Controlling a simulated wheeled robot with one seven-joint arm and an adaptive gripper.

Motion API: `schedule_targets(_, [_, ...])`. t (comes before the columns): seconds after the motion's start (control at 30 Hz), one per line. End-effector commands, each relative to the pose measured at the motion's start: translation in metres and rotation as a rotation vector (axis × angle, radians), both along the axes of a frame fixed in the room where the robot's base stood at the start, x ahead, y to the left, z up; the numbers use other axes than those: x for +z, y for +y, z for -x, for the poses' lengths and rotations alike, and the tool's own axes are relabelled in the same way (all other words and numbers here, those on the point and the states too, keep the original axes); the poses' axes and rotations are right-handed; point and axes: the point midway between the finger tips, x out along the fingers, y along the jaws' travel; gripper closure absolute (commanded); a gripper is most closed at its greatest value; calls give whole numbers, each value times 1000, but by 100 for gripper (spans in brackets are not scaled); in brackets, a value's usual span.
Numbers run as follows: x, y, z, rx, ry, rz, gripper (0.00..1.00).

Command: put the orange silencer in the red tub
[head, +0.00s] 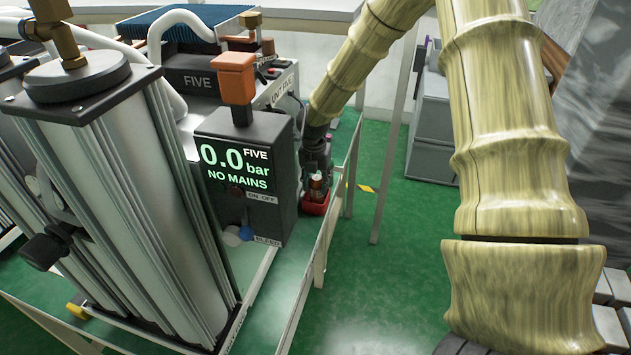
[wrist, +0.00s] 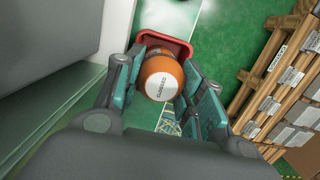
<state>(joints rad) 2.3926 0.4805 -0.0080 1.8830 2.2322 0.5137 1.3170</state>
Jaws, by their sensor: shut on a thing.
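The orange silencer (wrist: 160,77), a rounded piece with a pale printed label, is between the fingers of my gripper (wrist: 163,68) in the wrist view. My gripper is shut on it. The red tub (wrist: 176,43) shows just beyond the silencer, which covers part of it. In the head view my gripper (head: 317,160) points down beside the grey machine, and the red tub (head: 314,208) is right below it. A small orange-brown part of the silencer (head: 318,182) shows there, over the tub. I cannot tell whether the silencer touches the tub.
A dark control box (head: 240,180) reading 0.0 bar, with an orange block (head: 236,78) on top, stands left of my gripper. Tall metal columns (head: 130,200) stand further left. Wooden racking (wrist: 285,80) is at the right in the wrist view. Green floor (head: 385,270) is open.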

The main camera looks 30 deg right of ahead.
Motion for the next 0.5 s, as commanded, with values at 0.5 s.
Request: schedule_targets(0.5, [-3,0,0,0,0,0,53])
